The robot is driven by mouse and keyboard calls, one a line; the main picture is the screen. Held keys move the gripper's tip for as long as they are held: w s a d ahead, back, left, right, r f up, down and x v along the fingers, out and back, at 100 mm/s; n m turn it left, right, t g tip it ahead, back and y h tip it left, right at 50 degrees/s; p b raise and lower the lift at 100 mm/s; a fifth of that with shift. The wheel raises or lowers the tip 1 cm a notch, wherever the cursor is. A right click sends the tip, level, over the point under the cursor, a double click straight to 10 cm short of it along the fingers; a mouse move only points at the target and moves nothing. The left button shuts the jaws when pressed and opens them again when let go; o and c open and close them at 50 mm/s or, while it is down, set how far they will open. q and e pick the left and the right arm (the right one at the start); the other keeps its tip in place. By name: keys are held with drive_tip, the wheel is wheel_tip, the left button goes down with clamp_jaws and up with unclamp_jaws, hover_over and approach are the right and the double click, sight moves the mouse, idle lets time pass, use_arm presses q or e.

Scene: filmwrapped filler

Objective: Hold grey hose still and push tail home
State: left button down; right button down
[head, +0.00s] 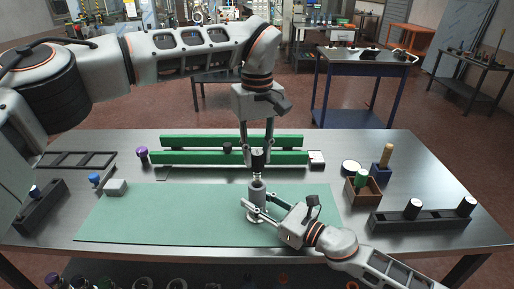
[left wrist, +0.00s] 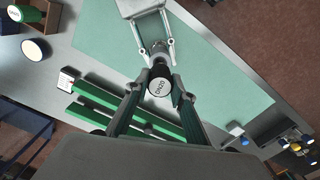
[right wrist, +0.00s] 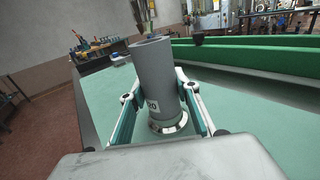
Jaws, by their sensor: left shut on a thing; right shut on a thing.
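The grey hose (head: 257,193) stands upright on the green mat (head: 160,215), with a silver ring at its foot. In the right wrist view the grey hose (right wrist: 155,75) rises between the fingers of my right gripper (right wrist: 163,112), which is shut around it. The right gripper also shows low in the head view (head: 260,210). My left gripper (head: 258,150) is shut on the tail (head: 257,160), which has a black body and a silver lower end.
Green rails (head: 230,158) run behind the mat. A wooden box (head: 363,192) with a green-topped piece and a dark rack (head: 425,220) stand at right. A grey block (head: 115,188) and another dark rack (head: 40,207) are at left. The left half of the mat is clear.

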sight(257, 169)
use_arm(q)
drive_tip(key=shift+f, duration=2.6)
idle(1.1)
drive_tip(key=c, duration=1.6)
unclamp_jaws()
drive_tip(key=shift+c, duration=0.2)
drive_tip(key=shift+r, duration=0.1)
wheel_tip(257, 169, up, 12)
drive_tip(key=shift+f, duration=0.1)
use_arm(e)
drive_tip(key=c, duration=1.4)
unclamp_jaws()
drive_tip(key=shift+d, duration=0.1)
